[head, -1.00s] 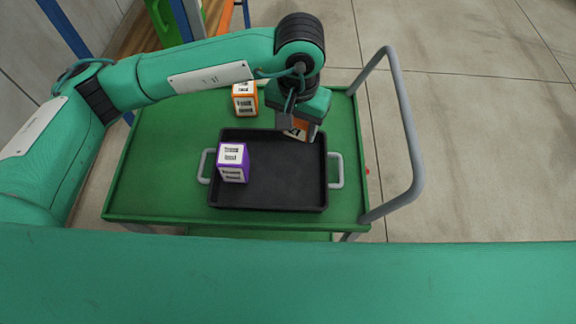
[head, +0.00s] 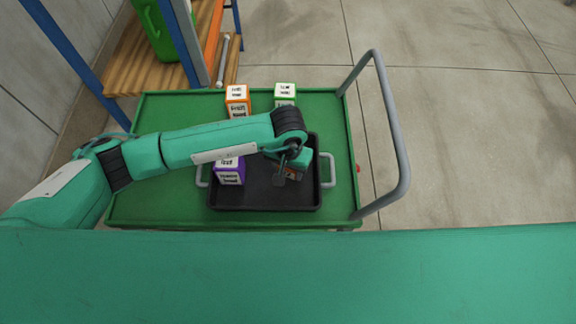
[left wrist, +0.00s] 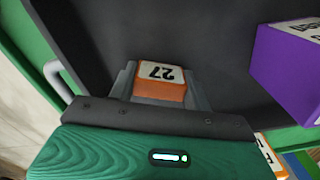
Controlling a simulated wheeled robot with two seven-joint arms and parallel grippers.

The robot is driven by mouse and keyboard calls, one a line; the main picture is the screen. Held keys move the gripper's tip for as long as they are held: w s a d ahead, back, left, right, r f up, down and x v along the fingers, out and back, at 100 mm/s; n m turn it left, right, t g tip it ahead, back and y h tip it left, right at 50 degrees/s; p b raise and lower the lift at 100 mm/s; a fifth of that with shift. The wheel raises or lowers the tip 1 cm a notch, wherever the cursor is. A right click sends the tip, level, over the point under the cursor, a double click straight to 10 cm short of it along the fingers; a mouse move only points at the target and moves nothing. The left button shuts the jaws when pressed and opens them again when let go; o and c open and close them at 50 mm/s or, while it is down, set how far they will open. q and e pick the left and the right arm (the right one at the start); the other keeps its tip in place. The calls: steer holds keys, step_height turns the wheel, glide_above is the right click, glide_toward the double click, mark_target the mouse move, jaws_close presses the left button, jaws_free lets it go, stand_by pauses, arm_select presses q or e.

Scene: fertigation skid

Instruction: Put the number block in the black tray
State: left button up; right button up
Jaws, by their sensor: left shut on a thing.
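The number block (left wrist: 160,82) is orange with a white top reading 27, between the fingers of my left gripper in the left wrist view. In the head view my left gripper (head: 287,178) is over the right half of the black tray (head: 252,198), shut on this block and mostly hiding it. The tray floor lies behind the block in the left wrist view; I cannot tell whether they touch. A purple block (head: 229,174) with text labels stands in the tray's left half, partly behind my arm. My right gripper is not in view.
The tray sits on a green cart (head: 135,205) with a grey push handle (head: 397,150) on the right. An orange-edged word block (head: 237,101) and a green-edged word block (head: 285,95) stand behind the tray. A wooden shelf (head: 140,75) is at the back left.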

arm_select(q)
steer(key=shift+f, duration=0.15)
steer(key=shift+f+b, duration=0.2)
steer(key=shift+b, duration=0.15)
steer(key=o, duration=1)
steer(key=shift+r, duration=0.1)
steer(key=shift+c, duration=0.2)
steer(key=shift+r+p, duration=0.2)
steer(key=shift+p, duration=0.2)
step_height(320, 180, up, 11)
steer(key=b, duration=0.2)
steer(key=shift+f+b, duration=0.2)
steer(key=shift+b, duration=0.1)
steer(key=shift+r, duration=0.65)
steer(key=shift+d, duration=0.1)
